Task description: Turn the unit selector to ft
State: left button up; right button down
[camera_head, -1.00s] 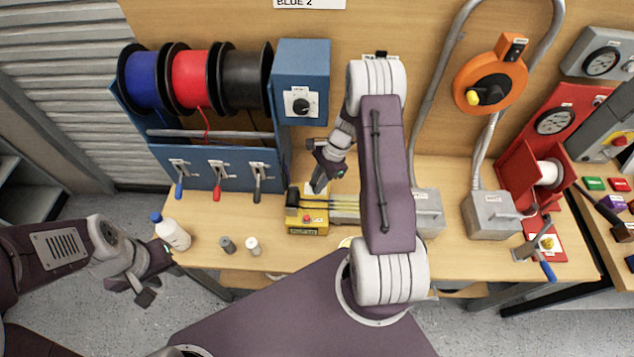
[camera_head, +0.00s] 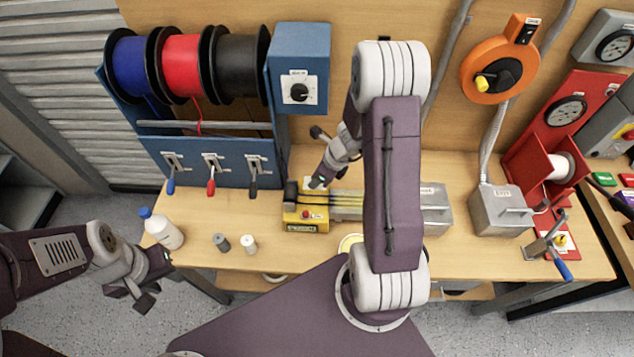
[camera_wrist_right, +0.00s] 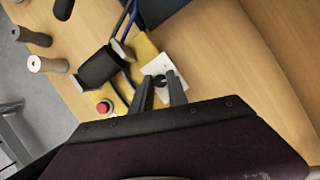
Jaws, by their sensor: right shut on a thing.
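A small dark knob on a white plate (camera_wrist_right: 181,83) is on the yellow unit (camera_head: 306,224); I take it for the unit selector, though its markings cannot be read. My right gripper (camera_wrist_right: 161,88) has its two fingers on either side of this knob and is shut on it. In the head view the right gripper (camera_head: 317,183) points down at the back of the yellow unit, hiding most of the plate. My left gripper (camera_head: 152,285) hangs in front of the table's left end, away from the unit; its finger opening is unclear.
A red button (camera_wrist_right: 102,107) and a black roller-like part (camera_wrist_right: 98,67) sit close to the right gripper. A white bottle (camera_head: 166,232), grey cylinder (camera_head: 221,242) and white cylinder (camera_head: 248,244) stand left. A blue box (camera_head: 299,66) with a dial is behind.

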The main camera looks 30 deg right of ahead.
jog(key=shift+m+t+h+b, duration=0.5)
jog(key=shift+m+b, duration=0.4)
jog(key=shift+m, duration=0.6)
jog(key=shift+r, duration=0.1)
jog(key=c, duration=1.3)
grip_release()
jog(key=a+p+v, duration=0.1)
jog(key=p+v, duration=0.4)
jog(key=v, duration=0.4)
jog(key=shift+d, duration=0.35)
jog(key=shift+w, duration=0.1)
